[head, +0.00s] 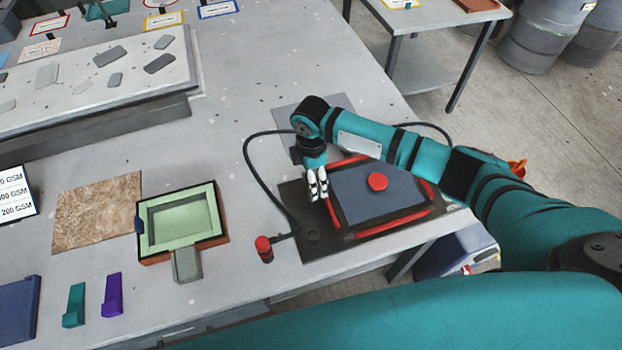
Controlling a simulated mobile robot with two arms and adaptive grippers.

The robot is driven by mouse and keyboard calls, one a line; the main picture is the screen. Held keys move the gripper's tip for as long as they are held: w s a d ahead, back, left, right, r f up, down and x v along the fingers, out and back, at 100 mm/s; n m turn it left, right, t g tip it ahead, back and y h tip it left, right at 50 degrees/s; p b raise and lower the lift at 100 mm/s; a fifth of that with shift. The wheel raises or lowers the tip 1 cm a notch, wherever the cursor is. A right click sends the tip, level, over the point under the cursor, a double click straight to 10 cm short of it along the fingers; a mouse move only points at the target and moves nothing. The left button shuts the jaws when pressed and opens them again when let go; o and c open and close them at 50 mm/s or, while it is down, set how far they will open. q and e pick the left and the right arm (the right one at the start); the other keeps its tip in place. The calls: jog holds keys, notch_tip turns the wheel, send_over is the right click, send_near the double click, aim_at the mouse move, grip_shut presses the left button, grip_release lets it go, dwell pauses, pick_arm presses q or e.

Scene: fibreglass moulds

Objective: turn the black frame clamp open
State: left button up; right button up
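A black base plate (318,247) lies near the table's front edge. On it sits a dark blue panel (362,204) with a red rim and a red round knob (378,181). I cannot clearly pick out the black frame clamp; a small dark round part (312,236) shows at the plate's front left, and the frame's left side is partly hidden by my gripper. My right gripper (318,197) points down at the panel's left edge, its pale fingertips close together. I cannot tell whether they touch anything or hold something. My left gripper is out of view.
A red-topped plug (264,248) on a black cable stands left of the plate. A green mould in a brown frame (218,241), a brown mat (97,212), and teal (74,305) and purple (111,296) pieces lie further left. Clear tabletop lies behind the mould.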

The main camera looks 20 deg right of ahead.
notch_tip(320, 180, up, 10)
jog(key=shift+f, duration=0.15)
jog(key=shift+s+f, duration=0.1)
dwell(0.6)
